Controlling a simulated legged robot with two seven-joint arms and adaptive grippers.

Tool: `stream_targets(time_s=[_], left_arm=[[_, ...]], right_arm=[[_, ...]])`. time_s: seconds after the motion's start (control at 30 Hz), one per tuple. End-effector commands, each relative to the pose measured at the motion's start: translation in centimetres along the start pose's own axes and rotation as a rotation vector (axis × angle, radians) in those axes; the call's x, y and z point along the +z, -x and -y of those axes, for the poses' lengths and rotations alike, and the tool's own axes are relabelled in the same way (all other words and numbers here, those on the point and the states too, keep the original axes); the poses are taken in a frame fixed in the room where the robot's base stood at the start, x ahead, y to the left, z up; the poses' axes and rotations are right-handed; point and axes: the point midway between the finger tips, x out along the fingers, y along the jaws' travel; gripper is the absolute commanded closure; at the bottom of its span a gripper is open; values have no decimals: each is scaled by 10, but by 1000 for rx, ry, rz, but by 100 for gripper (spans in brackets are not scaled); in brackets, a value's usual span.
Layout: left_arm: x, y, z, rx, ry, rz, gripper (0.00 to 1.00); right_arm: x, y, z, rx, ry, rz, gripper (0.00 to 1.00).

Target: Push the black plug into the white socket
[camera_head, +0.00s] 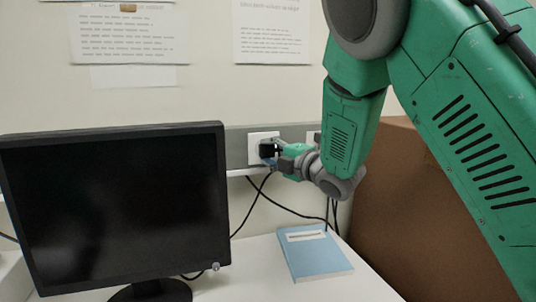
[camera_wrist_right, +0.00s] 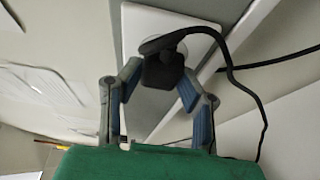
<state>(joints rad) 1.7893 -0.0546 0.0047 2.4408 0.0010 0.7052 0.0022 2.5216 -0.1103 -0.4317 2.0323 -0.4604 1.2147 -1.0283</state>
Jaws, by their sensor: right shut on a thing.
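The white socket (camera_head: 256,146) is on a grey strip along the wall, right of the monitor; its white plate also shows in the right wrist view (camera_wrist_right: 150,28). The black plug (camera_head: 266,151) is at the front of the socket plate, with its cord hanging down. My right gripper (camera_head: 272,155) reaches in from the right and is shut on the black plug. In the right wrist view, the plug (camera_wrist_right: 163,68) sits between the two fingers, against or just before the plate. Whether its pins are inside cannot be seen. My left gripper is not in view.
A black monitor (camera_head: 115,205) stands on the white desk (camera_head: 265,275) at left. A blue book (camera_head: 315,257) lies on the desk below the socket. Black cables (camera_head: 285,208) hang along the wall. A brown panel (camera_head: 400,210) stands at right.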

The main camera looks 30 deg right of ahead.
Motion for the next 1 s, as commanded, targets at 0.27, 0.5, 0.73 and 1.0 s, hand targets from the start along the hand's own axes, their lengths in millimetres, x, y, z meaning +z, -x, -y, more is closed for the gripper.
stream_targets(time_s=[0.27, 0.5, 0.73, 1.0], left_arm=[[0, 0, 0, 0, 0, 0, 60], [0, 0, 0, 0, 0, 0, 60], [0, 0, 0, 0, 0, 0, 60], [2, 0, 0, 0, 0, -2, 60]], right_arm=[[2, -5, 0, 1, 1, 0, 94], [4, -8, 0, 0, 0, 0, 58], [4, -8, 0, 0, 0, 0, 45], [4, 4, 0, -2, 0, 1, 45]])
